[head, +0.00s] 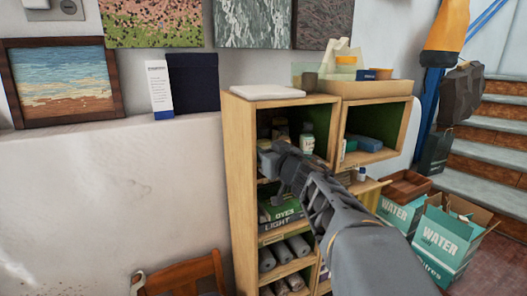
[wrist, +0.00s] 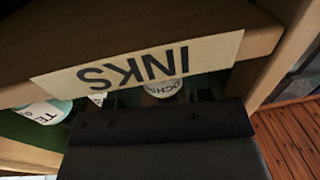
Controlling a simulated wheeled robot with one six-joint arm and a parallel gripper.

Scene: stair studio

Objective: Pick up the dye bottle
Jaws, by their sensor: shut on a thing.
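My gripper (head: 270,160) reaches into the upper left compartment of the wooden shelf unit. In the wrist view, my gripper (wrist: 165,97) has its two dark fingers on either side of a white bottle (wrist: 163,90), shut on it. Its partly visible lettering appears upside down and seems to begin "OCH"; most of the bottle is hidden by the shelf label and the gripper. I take it to be the dye bottle. In the head view my gripper hides it. Another white bottle (head: 307,143) stands beside it; a bottle reading "TE" (wrist: 47,112) shows at left in the wrist view.
The wooden shelf unit (head: 239,180) has an "INKS" label (wrist: 140,70) on a board edge close to my gripper. Below are a green box (head: 283,211) and grey rolls. A second compartment (head: 377,118) is at right. Water cartons (head: 440,240) and stairs (head: 500,130) lie further right.

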